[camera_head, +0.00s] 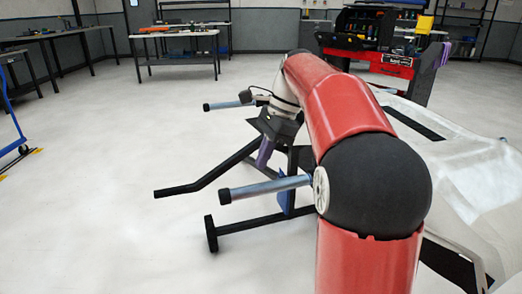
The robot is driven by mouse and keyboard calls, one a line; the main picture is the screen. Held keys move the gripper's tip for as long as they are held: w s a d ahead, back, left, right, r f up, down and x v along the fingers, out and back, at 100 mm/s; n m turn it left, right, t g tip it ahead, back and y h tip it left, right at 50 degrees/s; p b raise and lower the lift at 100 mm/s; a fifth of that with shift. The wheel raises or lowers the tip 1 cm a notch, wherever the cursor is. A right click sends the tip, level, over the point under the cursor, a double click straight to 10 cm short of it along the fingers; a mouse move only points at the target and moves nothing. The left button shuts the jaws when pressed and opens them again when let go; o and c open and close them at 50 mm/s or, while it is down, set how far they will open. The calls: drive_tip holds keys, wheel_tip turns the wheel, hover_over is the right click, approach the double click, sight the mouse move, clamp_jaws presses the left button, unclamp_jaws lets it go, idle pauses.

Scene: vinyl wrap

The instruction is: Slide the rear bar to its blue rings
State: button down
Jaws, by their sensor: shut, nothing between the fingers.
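A black stand frame (217,177) stands on the floor left of my red arm. Two silver bars with dark end caps stick out to the left from it: a farther bar (228,104) and a nearer bar (264,189). I cannot tell which is the rear bar. A blue part (287,196) shows low on the stand; I cannot make out separate blue rings. My gripper (264,154) points down between the two bars, small and partly merged with the stand. It is shut and empty. My arm hides the right part of the stand and the nearer bar's inner end.
A pale car body panel (480,178) lies to the right, behind my arm. A red tool cart (376,63) stands beyond. Workbenches (176,40) line the back. The floor (90,200) at left is open, with a blue frame (12,120) at the edge.

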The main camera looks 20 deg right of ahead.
sight(250, 187)
drive_tip(key=b+x, duration=0.1)
drive_tip(key=x, duration=0.4)
drive_tip(key=shift+a+f, duration=0.2)
drive_tip(key=shift+f, duration=0.15)
drive_tip(key=shift+a+r, duration=0.2)
drive_tip(key=shift+a, duration=1.6)
drive_tip(key=shift+a+r, duration=0.1)
drive_tip(key=shift+r, duration=0.05)
drive_tip(key=shift+a+r+p, duration=0.1)
drive_tip(key=shift+a+p, duration=0.35)
drive_tip(key=shift+p, duration=0.3)
drive_tip(key=shift+w+a, duration=0.1)
